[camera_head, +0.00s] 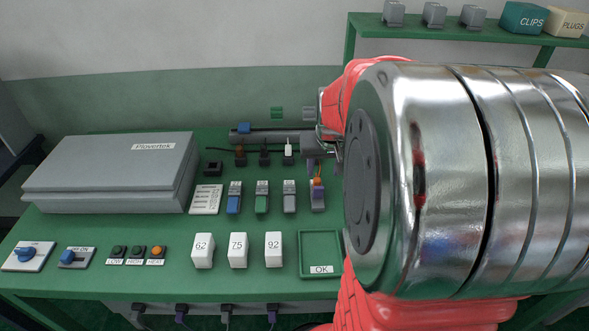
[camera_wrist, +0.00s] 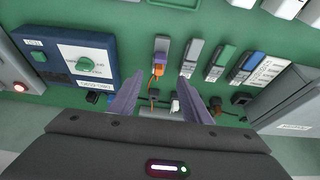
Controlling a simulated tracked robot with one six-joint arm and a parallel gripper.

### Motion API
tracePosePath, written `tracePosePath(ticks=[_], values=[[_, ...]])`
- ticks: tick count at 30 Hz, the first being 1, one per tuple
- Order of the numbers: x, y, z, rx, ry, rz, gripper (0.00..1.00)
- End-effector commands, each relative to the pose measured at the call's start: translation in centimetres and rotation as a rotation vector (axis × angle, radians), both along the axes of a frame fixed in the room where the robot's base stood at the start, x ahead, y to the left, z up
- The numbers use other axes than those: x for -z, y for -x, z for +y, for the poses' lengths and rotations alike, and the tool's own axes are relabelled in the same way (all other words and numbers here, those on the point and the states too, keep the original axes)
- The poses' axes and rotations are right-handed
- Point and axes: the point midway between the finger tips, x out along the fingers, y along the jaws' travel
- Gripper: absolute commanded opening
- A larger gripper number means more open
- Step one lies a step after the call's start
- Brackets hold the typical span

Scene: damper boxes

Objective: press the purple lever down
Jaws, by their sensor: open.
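The purple lever (camera_head: 318,190) is on the rightmost box of a row in the head view, with an orange piece at its far end. In the wrist view the purple lever (camera_wrist: 162,55) is above the middle, with the orange piece below it. My gripper (camera_wrist: 160,78) is open, its two purple-grey fingers spread on either side of the orange piece in the picture. No contact with the lever shows. In the head view my silver and red arm hides most of the gripper. How far the lever is tilted is hard to tell.
Similar boxes with a grey lever (camera_head: 290,197), a green lever (camera_head: 262,199) and a blue lever (camera_head: 234,200) stand to the left. White blocks (camera_head: 238,250) and a green tray (camera_head: 320,232) are in front. A grey case (camera_head: 110,175) is at left. A blue control box (camera_wrist: 75,65) is close by.

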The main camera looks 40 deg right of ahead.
Motion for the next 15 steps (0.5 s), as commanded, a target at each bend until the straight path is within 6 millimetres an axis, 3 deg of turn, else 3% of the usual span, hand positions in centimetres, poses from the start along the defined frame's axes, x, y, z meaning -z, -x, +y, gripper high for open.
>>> tracePosePath(ticks=[8,15], values=[[0.2,-0.1,0.0,-0.001,-0.001,0.001,0.44],[2.0,-0.7,-0.3,-0.001,-0.002,0.002,0.44]])
